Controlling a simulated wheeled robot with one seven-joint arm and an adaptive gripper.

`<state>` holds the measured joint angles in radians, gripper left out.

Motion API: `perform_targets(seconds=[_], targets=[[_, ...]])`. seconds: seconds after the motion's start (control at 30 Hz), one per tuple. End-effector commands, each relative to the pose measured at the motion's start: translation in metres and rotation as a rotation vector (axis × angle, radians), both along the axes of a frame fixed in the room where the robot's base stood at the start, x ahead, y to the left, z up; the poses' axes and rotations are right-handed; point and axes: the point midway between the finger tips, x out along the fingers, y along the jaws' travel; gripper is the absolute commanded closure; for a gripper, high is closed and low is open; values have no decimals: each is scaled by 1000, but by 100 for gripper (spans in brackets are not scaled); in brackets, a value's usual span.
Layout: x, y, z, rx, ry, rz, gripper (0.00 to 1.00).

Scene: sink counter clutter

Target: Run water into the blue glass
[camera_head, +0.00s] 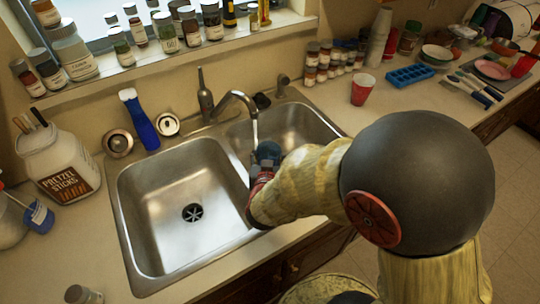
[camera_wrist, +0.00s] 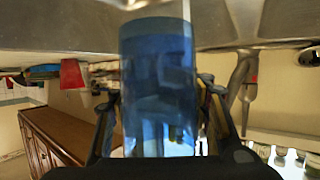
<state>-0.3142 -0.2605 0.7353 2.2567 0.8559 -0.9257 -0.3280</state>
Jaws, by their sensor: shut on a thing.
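The blue glass (camera_head: 268,152) is in my gripper (camera_head: 262,172), held over the sink divider and the right basin, close under the faucet spout (camera_head: 240,98). A thin pale stream of water (camera_head: 255,130) comes down from the spout to the glass. In the wrist view the picture is upside down; the glass (camera_wrist: 157,90) fills the middle, see-through and blue, between the two black fingers of my gripper (camera_wrist: 155,100). A pale streak runs along its right edge there. I cannot tell whether the stream enters the glass or how much water it holds.
The left basin (camera_head: 180,235) is empty. A red cup (camera_head: 362,90), blue tray (camera_head: 410,76) and spice jars (camera_head: 325,58) stand right. Bottles line the sill.

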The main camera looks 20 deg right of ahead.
Motion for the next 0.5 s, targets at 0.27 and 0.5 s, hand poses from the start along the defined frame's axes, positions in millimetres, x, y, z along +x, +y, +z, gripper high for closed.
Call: perform_targets(seconds=[0.27, 0.5], targets=[[25, -1, -8, 0, -1, 0, 92], [46, -2, -14, 0, 0, 0, 92]])
